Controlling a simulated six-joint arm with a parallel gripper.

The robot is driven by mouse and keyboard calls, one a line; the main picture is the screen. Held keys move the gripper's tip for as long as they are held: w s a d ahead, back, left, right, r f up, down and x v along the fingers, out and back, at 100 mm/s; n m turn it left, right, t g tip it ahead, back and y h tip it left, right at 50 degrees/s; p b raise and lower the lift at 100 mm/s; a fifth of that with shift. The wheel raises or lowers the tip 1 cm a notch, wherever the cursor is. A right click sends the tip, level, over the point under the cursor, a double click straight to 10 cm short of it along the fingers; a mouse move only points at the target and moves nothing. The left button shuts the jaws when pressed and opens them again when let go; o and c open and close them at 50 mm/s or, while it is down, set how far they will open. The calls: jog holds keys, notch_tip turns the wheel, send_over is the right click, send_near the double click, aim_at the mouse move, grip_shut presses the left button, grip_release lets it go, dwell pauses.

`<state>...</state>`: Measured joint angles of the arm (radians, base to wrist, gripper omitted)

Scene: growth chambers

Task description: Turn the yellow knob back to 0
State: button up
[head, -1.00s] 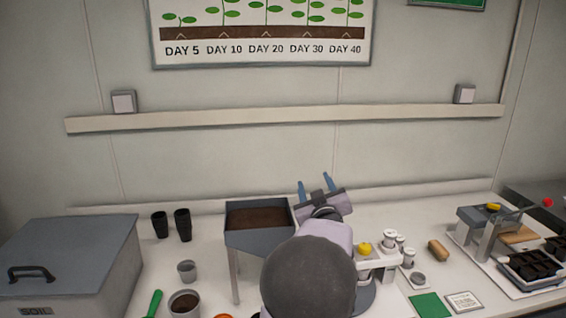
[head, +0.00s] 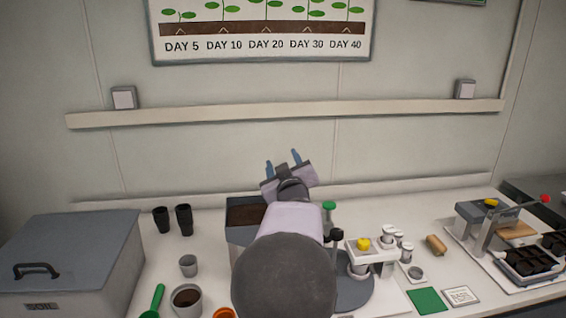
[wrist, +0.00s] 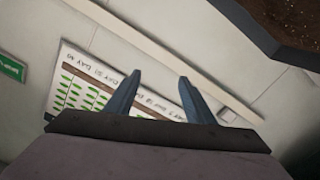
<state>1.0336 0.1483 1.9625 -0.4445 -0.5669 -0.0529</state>
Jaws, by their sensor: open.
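A small yellow rounded piece (head: 363,244) sits on the white stand with bottles, right of my arm. A second yellow piece (head: 491,203) sits on top of a grey device (head: 480,213) at the far right. I cannot tell which is the knob, and no scale marks or 0 can be read. My gripper (head: 282,160) is raised near the back wall, open and empty, well left of both yellow pieces. In the wrist view, its blue fingers (wrist: 160,78) are apart with only wall and poster behind them.
A soil-filled grey tray (head: 231,243) stands left of my arm. A green-topped post (head: 329,207) and a black-knobbed post (head: 337,236) stand right of it. Pots, a soil box (head: 75,265) and a seedling tray (head: 530,261) occupy the table. The air above is free.

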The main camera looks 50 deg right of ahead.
jog(key=shift+c, duration=1.4)
jog(key=m+g+h+b, duration=0.2)
jog(key=m+b, duration=0.3)
jog(key=b, duration=0.2)
send_over(363, 244)
jog(key=w+a, duration=0.4)
jog(key=w, duration=0.1)
notch_tip(363, 244, down, 16)
jog(key=s+f, duration=0.1)
jog(key=s, duration=0.1)
jog(key=s+d+f+m+b, duration=0.1)
jog(key=s+f, duration=0.1)
jog(key=s+f+m+g, duration=0.1)
jog(key=s+f, duration=0.1)
jog(key=shift+s+d+f, duration=0.1)
jog(key=shift+s+d, duration=0.1)
jog(key=shift+s, duration=0.1)
notch_tip(363, 244, down, 5)
jog(key=s+a+b, duration=0.2)
jog(key=s+a, duration=0.1)
jog(key=shift+m+t, duration=0.3)
jog(key=shift+m, duration=0.1)
jog(key=shift+p+x, duration=1.4)
jog(key=shift+x, duration=4.8)
jog(key=shift+r, duration=0.2)
jog(key=c, duration=0.8)
